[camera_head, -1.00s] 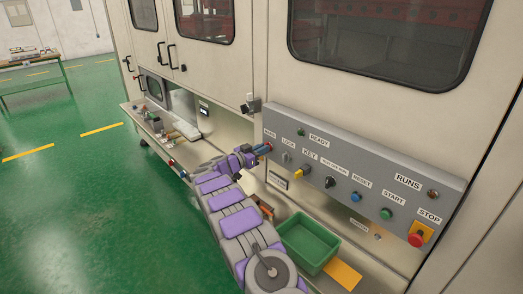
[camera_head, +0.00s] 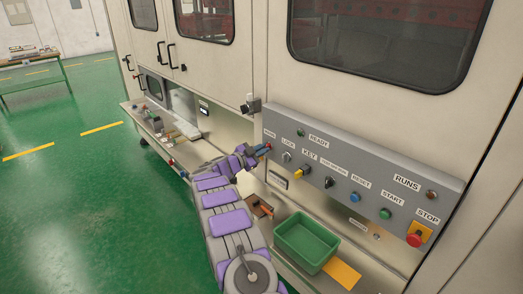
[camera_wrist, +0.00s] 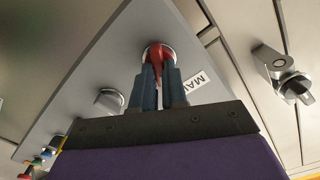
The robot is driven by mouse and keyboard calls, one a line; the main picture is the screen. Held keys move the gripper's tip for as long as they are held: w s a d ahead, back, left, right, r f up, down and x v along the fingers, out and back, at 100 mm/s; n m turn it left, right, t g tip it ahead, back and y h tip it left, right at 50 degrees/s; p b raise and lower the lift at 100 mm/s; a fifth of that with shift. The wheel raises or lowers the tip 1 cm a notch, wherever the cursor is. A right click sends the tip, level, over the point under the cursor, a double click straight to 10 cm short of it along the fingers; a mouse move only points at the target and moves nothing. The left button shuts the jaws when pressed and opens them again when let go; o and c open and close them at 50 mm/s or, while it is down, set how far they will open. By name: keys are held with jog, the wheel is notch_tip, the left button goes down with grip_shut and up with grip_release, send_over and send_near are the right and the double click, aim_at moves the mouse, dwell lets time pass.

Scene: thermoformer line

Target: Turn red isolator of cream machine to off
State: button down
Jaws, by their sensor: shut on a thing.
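The cream machine (camera_head: 255,55) has a grey control panel (camera_head: 400,189) along its front. The red isolator handle (camera_wrist: 157,52) sits at the panel's left end, by the label that reads "MA…" (camera_wrist: 197,82) in the wrist view. My gripper (camera_wrist: 160,72) is shut on the red handle, with a blue-grey finger on each side of it. In the head view my gripper (camera_head: 262,152) reaches the panel's left end from below left, and it mostly covers the isolator there. The handle's exact angle is hard to tell between the fingers.
The lock switch (camera_head: 287,157), yellow key (camera_head: 299,174), black selector (camera_head: 329,182), blue reset button (camera_head: 354,197), green start button (camera_head: 385,214) and red stop button (camera_head: 415,240) line the panel. A green bin (camera_head: 306,243) stands on the ledge below. A door latch (camera_wrist: 280,68) is nearby.

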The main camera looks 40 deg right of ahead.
jog(key=shift+f+m+b, duration=0.15)
jog(key=shift+m+b, duration=1.55)
jog(key=shift+m, duration=1.25)
jog(key=shift+f+m+b, duration=0.15)
jog(key=shift+m+b, duration=1.55)
jog(key=shift+m, duration=1.25)
jog(key=c, duration=1.3)
grip_release()
jog(key=shift+w+f, duration=0.1)
jog(key=shift+o, duration=0.7)
jog(key=shift+d, duration=0.15)
